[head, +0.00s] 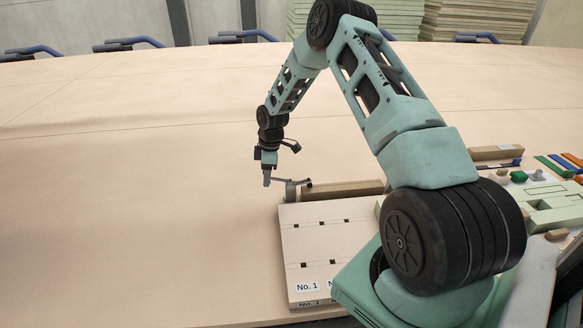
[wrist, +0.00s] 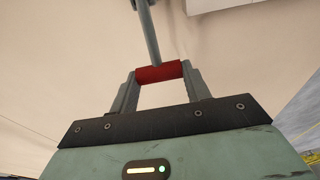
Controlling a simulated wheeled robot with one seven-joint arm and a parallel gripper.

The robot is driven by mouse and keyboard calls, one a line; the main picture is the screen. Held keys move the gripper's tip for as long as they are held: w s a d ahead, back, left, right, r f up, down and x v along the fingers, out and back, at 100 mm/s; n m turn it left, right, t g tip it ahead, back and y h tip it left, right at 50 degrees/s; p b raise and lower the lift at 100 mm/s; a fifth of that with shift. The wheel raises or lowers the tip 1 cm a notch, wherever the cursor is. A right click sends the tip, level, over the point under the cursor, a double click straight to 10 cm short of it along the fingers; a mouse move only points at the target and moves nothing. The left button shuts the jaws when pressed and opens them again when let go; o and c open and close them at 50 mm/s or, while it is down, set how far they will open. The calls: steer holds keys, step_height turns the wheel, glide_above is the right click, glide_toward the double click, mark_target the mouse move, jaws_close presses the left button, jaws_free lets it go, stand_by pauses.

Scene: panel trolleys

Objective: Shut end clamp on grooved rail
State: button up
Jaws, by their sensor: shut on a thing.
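The end clamp (head: 291,188) is a small grey metal piece by the left end of a long tan wooden bar, which looks like the grooved rail (head: 345,189). No groove can be made out at this size. My gripper (head: 267,182) points down just left of the clamp, at its lever. In the wrist view my gripper (wrist: 160,82) is shut on a red handle grip (wrist: 158,73), one finger at each end of it. A grey lever rod (wrist: 149,35) runs up from the grip out of the picture. The clamp's jaw is too small to read.
A pale board (head: 325,241) with small dark square holes and "No. 1" labels lies in front of the bar. Green trays (head: 550,205) and small coloured parts lie at the right, partly behind my arm. The tabletop left of my gripper is clear.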

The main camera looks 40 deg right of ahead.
steer(key=o, duration=0.9)
steer(key=shift+f, duration=0.25)
steer(key=shift+r, duration=0.15)
steer(key=shift+s+d+r+p, duration=0.1)
steer(key=shift+r+p, duration=0.6)
steer(key=shift+r, duration=0.25)
steer(key=shift+s+d+r+p, duration=0.1)
steer(key=shift+r+p, duration=0.55)
steer(key=shift+r, duration=0.3)
steer(key=shift+s+d+r+p, duration=0.15)
steer(key=shift+r+p, duration=0.55)
steer(key=shift+r, duration=0.35)
steer(key=shift+w+d+r+p, duration=0.1)
steer(key=shift+r+p, duration=0.6)
steer(key=shift+r, duration=0.3)
steer(key=shift+s, duration=0.1)
steer(key=shift+f, duration=0.1)
